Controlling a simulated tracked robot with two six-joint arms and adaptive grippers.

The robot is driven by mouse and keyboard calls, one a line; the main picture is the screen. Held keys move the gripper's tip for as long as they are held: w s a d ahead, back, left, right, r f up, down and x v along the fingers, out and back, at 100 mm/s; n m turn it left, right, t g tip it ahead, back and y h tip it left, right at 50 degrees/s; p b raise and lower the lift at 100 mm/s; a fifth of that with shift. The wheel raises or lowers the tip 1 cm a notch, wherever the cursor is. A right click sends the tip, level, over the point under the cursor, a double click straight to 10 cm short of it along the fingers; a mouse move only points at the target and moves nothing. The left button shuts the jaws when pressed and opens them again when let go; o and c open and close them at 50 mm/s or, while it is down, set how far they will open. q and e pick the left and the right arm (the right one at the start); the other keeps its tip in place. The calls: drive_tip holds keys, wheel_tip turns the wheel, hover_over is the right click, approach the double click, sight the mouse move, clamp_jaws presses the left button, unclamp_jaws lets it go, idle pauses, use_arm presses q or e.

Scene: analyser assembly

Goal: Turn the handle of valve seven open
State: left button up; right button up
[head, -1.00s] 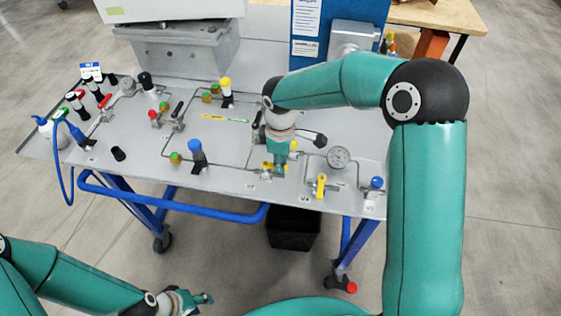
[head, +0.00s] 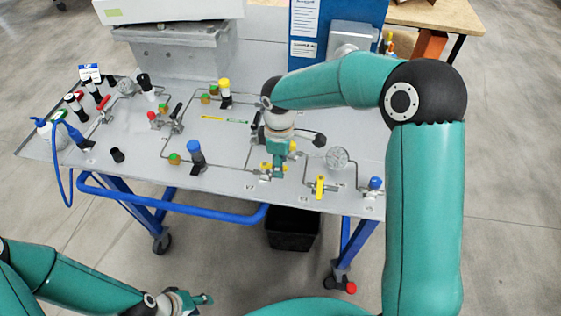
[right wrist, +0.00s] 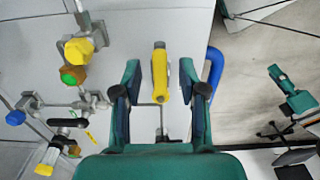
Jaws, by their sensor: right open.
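A valve with a yellow handle (right wrist: 160,72) lies between the two fingers of my right gripper (right wrist: 161,88) in the right wrist view. The fingers are open, one on each side of the handle, with a visible gap on both sides. In the head view my right gripper (head: 276,168) is low over the front of the panel and partly hides this valve. A small label (head: 249,188) is in front of it; its text is too small to read surely. My left gripper (head: 190,302) is low, off the panel; its jaw opening is unclear.
Another yellow-handled valve (head: 320,186) stands to the right, near a round gauge (head: 338,158) and a blue knob (head: 375,183). A blue-topped part (head: 195,152) stands to the left. The panel (head: 226,150) carries thin pipes. A black bin (head: 292,229) is below it.

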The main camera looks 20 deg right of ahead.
wheel_tip(320, 180, up, 12)
idle(0.5)
drive_tip(key=shift+f, duration=0.15)
